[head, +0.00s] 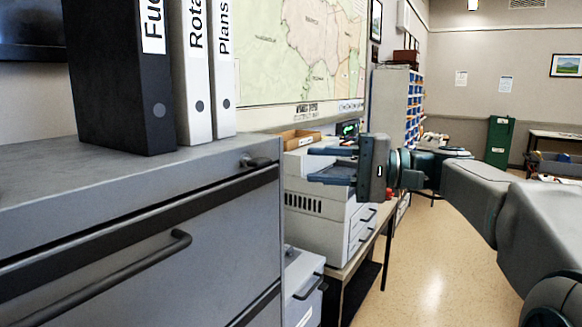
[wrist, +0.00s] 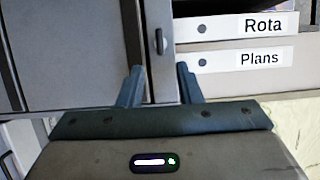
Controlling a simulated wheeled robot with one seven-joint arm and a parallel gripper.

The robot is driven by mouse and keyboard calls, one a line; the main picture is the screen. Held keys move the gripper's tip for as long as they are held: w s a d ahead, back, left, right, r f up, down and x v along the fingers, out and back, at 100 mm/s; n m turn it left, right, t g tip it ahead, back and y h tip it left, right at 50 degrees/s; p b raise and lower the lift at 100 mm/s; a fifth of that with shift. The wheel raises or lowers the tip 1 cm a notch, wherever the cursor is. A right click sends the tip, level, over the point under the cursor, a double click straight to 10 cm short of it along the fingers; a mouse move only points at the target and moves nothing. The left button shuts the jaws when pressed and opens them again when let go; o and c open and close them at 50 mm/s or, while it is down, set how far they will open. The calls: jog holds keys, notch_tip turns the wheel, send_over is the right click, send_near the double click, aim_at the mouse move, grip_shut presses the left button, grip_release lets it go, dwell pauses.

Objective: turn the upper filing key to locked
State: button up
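The grey filing cabinet (head: 215,215) fills the lower left of the head view. The upper filing key (head: 258,162) is a small dark key at the top right corner of its front, above the top drawer's handle (head: 150,262). In the wrist view the key (wrist: 159,41) is small, its long side running up and down the picture. My gripper (head: 312,165) is open and empty, to the right of the key and apart from it. In the wrist view the key lies beyond the gap between my fingertips (wrist: 160,72), roughly centred.
Binders labelled Rota (head: 196,75) and Plans (head: 222,80) and a black binder (head: 120,70) stand on the cabinet. A light grey drawer unit (head: 325,215) stands on a desk behind my gripper. The floor (head: 430,265) on the right is clear.

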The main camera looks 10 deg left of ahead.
jog(key=shift+d, duration=1.45)
jog(key=s+d+f+m+t+h+p, duration=0.1)
jog(key=s+f+h, duration=0.3)
jog(key=f, duration=0.3)
jog(key=s+d+f+m+t+h+p, duration=0.1)
jog(key=s+f+m+h+p, duration=0.2)
jog(key=f, duration=0.5)
jog(key=s+d+f+n+h+p, duration=0.1)
jog(key=s+d+f+n+h, duration=0.3)
jog(key=s+d+f+h, duration=0.7)
notch_tip(320, 180, down, 3)
jog(key=s+d, duration=0.1)
jog(key=d, duration=0.1)
jog(key=shift+s+d+f+t, duration=0.15)
jog(key=shift+s+d+t, duration=0.05)
jog(key=shift+d+t, duration=0.2)
